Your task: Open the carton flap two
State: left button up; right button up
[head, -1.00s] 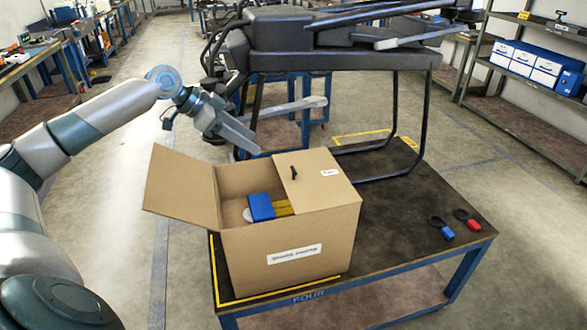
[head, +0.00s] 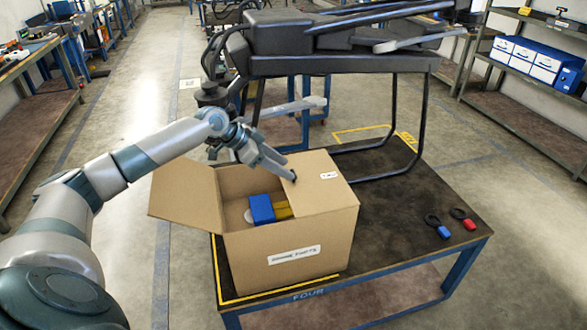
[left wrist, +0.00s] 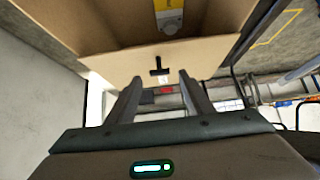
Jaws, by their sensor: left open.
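The cardboard carton (head: 290,250) stands on the table, with one flap (head: 187,196) folded out to the left. The other flap (head: 318,192) lies across the right part of the top, with a small black tab (left wrist: 159,70) on it. My left gripper (head: 287,176) is open over the carton's far side, close to that tab; its tip partly covers the tab in the head view. In the left wrist view the tab shows between and just beyond the two fingers (left wrist: 158,88). Contact cannot be told. A blue item (head: 262,208) and a yellow item (head: 282,210) sit inside. My right gripper is not in view.
The table (head: 400,215) also holds a large black drone (head: 330,40) on leg frames behind the carton. Two small tags, one blue (head: 443,232) and one red (head: 469,224), lie at the right. Shelves (head: 530,110) stand farther right.

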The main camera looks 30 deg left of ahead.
aim_at(313, 175)
pick_arm(q)
jog(key=shift+p+x, duration=0.65)
jog(key=shift+x, duration=1.95)
grip_shut()
